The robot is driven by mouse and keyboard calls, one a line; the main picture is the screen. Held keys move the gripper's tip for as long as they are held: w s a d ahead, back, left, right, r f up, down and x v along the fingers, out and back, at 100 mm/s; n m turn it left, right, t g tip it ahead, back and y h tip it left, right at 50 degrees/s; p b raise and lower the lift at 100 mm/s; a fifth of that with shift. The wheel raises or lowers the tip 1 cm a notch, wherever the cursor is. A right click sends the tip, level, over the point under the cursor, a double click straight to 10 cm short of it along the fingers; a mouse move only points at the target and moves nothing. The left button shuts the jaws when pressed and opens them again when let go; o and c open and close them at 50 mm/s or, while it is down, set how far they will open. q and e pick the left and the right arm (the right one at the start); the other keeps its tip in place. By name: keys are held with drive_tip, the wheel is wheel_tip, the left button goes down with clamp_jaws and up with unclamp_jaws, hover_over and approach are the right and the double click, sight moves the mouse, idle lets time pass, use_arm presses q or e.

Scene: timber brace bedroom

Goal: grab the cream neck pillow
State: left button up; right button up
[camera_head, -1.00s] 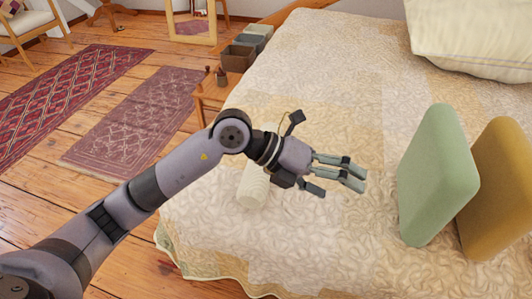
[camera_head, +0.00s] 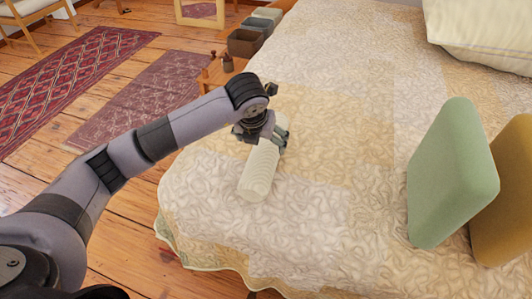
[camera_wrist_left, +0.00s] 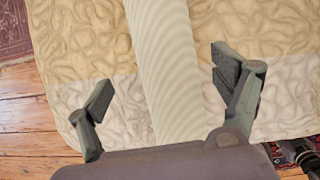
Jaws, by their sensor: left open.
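The cream neck pillow (camera_head: 261,170) is a ribbed cylinder lying on the bed near its left edge. My left gripper (camera_head: 284,140) is above the pillow's far part and hides some of it. In the left wrist view the pillow (camera_wrist_left: 163,60) runs down between the spread fingers of the left gripper (camera_wrist_left: 168,100). The fingers are open, with a gap on each side of the pillow. The pillow's lower end in that view is hidden behind the gripper's body. My right gripper is not in view.
The bed (camera_head: 340,120) has a patterned quilt with clear room in the middle. A green cushion (camera_head: 453,175) and a mustard cushion (camera_head: 505,190) stand at the right. A large cream pillow (camera_head: 485,35) lies at the back right. Storage boxes (camera_head: 245,43) stand beyond the bed's left side.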

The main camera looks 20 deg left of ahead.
sight(266, 144)
use_arm(q)
drive_tip(key=shift+x, duration=0.9)
drive_tip(key=x, duration=0.5)
drive_tip(key=shift+w+d+r+b, duration=0.15)
drive_tip(key=shift+w+d+b, duration=0.15)
drive_tip(key=shift+w+d, duration=0.05)
drive_tip(key=shift+w, duration=0.15)
drive_tip(key=c, duration=1.5)
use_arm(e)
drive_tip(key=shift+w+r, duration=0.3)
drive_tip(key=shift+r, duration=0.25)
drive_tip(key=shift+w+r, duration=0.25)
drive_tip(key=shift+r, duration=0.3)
